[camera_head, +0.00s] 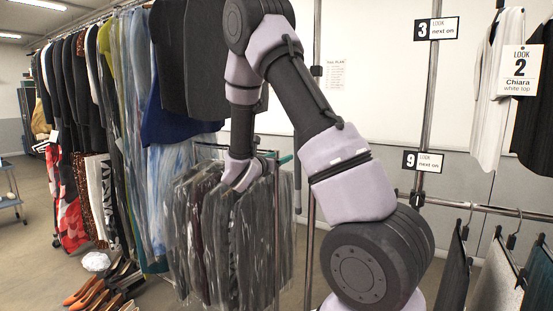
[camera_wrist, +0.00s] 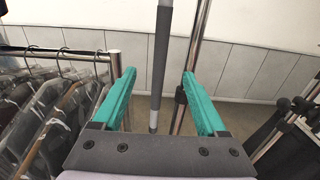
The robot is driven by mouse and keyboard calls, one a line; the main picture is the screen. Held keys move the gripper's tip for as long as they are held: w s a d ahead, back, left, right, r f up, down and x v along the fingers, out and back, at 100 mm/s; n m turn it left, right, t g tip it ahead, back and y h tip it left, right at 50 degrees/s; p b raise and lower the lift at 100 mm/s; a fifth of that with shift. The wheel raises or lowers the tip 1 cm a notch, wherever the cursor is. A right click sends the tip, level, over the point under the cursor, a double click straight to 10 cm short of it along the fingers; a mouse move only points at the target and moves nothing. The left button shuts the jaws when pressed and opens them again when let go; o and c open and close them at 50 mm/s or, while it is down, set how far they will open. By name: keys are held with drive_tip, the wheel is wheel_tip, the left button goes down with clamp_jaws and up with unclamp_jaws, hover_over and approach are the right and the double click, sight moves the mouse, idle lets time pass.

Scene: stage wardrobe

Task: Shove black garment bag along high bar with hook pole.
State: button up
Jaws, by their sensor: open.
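My gripper (camera_wrist: 158,76) is open, its two teal fingers pointing ahead. A grey pole with a dark grip (camera_wrist: 160,60), apparently the hook pole, stands upright in the gap between the fingers in the wrist view; I cannot tell how far beyond the fingertips it is. Its hook is out of view. In the head view my gripper (camera_head: 284,159) is partly hidden by my arm, above a low rack of bagged clothes. Dark garments (camera_head: 205,75), one perhaps the black garment bag, hang at the right end of the high bar (camera_head: 75,27); my arm partly covers them.
Low-rack clothes in clear plastic (camera_head: 205,245) hang close below my gripper, also at left in the wrist view (camera_wrist: 45,115). A chrome upright (camera_wrist: 192,60) stands just right of the pole. Shoes (camera_head: 88,292) are on the floor. Trousers (camera_head: 497,280) hang at right.

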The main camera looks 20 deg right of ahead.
drive_tip(key=x, duration=1.4)
drive_tip(key=shift+d, duration=0.1)
clamp_jaws()
drive_tip(key=shift+r, duration=0.1)
idle(1.4)
drive_tip(key=shift+r, duration=2.05)
